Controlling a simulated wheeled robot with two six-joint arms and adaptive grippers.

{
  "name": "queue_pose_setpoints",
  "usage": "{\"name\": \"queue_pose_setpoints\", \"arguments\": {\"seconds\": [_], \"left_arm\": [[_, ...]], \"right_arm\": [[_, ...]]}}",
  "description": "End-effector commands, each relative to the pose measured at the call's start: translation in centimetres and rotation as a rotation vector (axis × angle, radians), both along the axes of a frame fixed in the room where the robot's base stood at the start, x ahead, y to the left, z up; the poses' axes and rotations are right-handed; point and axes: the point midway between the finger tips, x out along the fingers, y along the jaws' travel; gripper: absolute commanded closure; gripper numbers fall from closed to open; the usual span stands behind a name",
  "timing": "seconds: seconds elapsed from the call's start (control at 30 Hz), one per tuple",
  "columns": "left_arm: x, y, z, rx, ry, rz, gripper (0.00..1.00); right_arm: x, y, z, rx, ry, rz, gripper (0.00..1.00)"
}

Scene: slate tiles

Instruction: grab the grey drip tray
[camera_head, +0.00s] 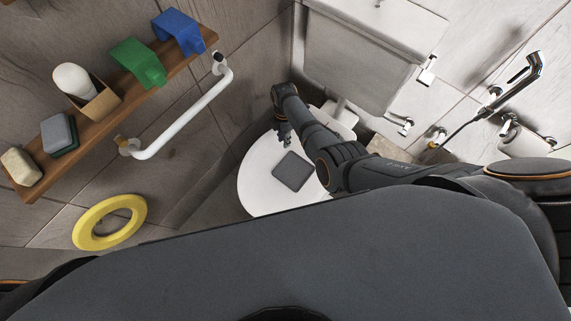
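A flat dark grey square with rounded corners, which looks like the grey drip tray (292,171), lies on the white round toilet lid (262,182). Nothing lies on it. My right arm reaches in from the right and bends down at its end. My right gripper (284,138) points down over the far part of the lid, beyond the tray in the picture and apart from it. Its fingers are small and dark, so I cannot tell whether they are open or shut. I see nothing held in it. My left gripper is out of view.
A wooden shelf (190,50) at left holds a blue piece (178,32), a green piece (140,62), a white rounded item in a brown box, a grey block (58,134) and a beige block. A white grab rail (185,115), yellow ring (82,228) and toilet cistern (365,55) are nearby.

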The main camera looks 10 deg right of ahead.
Motion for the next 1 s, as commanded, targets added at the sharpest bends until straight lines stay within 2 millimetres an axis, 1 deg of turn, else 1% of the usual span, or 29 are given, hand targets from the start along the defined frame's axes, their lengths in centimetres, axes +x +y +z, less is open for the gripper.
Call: {"name": "queue_pose_setpoints", "arguments": {"seconds": [0.03,0.1,0.17,0.2,0.3,0.37,0.43,0.5,0.6,0.67,0.9,1.0], "left_arm": [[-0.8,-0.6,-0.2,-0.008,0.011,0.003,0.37],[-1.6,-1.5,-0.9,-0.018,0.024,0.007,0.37],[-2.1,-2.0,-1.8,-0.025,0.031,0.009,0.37],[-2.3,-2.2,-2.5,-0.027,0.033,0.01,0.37],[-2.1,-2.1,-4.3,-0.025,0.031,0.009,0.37],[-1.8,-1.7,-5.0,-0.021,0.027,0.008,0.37],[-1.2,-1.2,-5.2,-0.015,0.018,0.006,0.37],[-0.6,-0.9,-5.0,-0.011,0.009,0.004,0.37],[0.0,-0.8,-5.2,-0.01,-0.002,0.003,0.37],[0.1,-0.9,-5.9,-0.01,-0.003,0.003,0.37],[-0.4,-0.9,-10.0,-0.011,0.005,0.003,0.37],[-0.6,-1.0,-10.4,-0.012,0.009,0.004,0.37]], "right_arm": [[-0.1,0.0,-0.1,0.0,0.001,-0.001,0.78],[-0.2,0.0,-0.8,-0.001,0.001,-0.002,0.78],[-0.3,0.0,-1.7,-0.001,0.001,-0.002,0.78],[-0.4,0.1,-2.4,0.0,0.001,-0.002,0.78],[-0.7,0.2,-4.4,0.0,0.001,-0.003,0.78],[-0.8,0.2,-5.3,0.0,0.0,-0.003,0.78],[-0.9,0.2,-5.6,0.0,-0.001,-0.004,0.78],[-0.9,0.2,-5.4,0.0,-0.001,-0.004,0.78],[-1.0,0.2,-5.7,-0.001,0.0,-0.004,0.78],[-1.1,0.3,-6.4,-0.001,0.0,-0.004,0.78],[-1.7,0.5,-10.4,0.0,0.001,-0.005,0.78],[-1.8,0.6,-10.7,0.0,0.001,-0.005,0.78]]}}
